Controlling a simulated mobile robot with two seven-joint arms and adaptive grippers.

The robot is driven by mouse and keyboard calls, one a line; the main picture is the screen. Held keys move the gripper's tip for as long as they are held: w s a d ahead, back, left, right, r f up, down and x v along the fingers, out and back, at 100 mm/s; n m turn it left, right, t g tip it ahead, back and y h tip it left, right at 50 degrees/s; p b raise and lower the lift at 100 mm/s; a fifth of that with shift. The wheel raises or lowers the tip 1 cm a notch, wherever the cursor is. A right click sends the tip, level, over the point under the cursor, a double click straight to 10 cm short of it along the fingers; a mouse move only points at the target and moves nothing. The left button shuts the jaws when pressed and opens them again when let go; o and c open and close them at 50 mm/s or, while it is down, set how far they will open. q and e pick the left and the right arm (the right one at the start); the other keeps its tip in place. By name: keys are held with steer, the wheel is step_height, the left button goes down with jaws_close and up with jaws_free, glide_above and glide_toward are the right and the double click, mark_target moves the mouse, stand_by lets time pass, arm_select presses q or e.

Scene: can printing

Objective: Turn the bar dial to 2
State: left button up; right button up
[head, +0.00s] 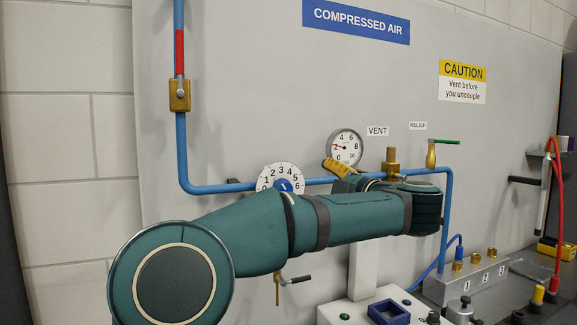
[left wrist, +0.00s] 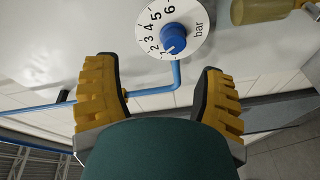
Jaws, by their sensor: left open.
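The bar dial, a white numbered disc (head: 280,172) with a blue knob (head: 283,185), is on the wall panel, its lower part hidden by my left arm in the head view. In the left wrist view the disc (left wrist: 195,18) and blue knob (left wrist: 174,38) show clearly. A white mark on the knob points toward the low end of the scale, below the 2. My left gripper (left wrist: 163,90) is open and empty, its yellow fingers apart from the knob. In the head view the gripper (head: 337,168) is right of the dial, below the gauge. My right gripper is out of view.
A round pressure gauge (head: 346,147) has its red needle near 2. Blue pipe (head: 212,189) runs along the panel past the dial. A brass vent fitting (head: 391,162) and a green-handled relief valve (head: 432,153) stand to the right. Bench equipment (head: 372,309) is below.

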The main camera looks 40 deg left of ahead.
arm_select(q)
steer(key=s+f+m+t+h+p, duration=0.15)
steer(key=s+m+t+p, duration=0.3)
steer(key=m+p, duration=0.8)
steer(key=w+a+m, duration=0.1)
steer(key=a, duration=0.3)
steer(key=w+a+m, duration=0.1)
steer(key=w+a, duration=0.1)
steer(key=a, duration=0.1)
steer(key=w+a+m, duration=0.1)
steer(key=w+a, duration=0.1)
steer(key=a, duration=0.2)
steer(key=shift+w+a+f+g+b, duration=0.25)
steer(key=shift+a+f+g+b, duration=0.05)
steer(key=shift+g, duration=0.05)
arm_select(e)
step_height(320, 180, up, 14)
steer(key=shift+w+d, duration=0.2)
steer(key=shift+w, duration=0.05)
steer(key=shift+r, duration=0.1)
arm_select(q)
steer(key=c, duration=1.2)
jaws_close()
